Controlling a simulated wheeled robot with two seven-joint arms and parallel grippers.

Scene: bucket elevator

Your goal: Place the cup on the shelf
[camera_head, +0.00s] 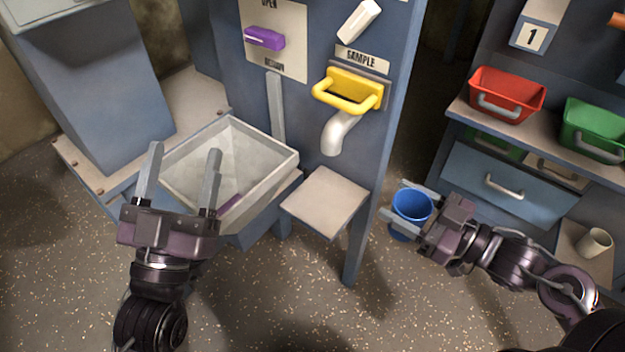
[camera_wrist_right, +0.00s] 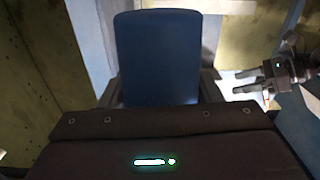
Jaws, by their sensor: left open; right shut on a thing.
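A blue cup (camera_head: 411,207) is held upright between the fingers of my right gripper (camera_head: 408,210), which is shut on it. The cup also fills the middle of the right wrist view (camera_wrist_right: 157,60). A small beige shelf (camera_head: 326,203) juts from the blue machine panel, below the white spout (camera_head: 338,133), and is empty. The cup is to the right of this shelf, apart from it. My left gripper (camera_head: 182,165) is open and empty, in front of the grey hopper (camera_head: 228,165). It also shows at the right of the right wrist view (camera_wrist_right: 258,82).
A yellow SAMPLE handle (camera_head: 349,91) sits above the spout, and a purple handle (camera_head: 264,38) is further left. At right, a rack holds a red bin (camera_head: 506,95) and a green bin (camera_head: 594,129). A beige cup (camera_head: 594,243) stands on a lower surface.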

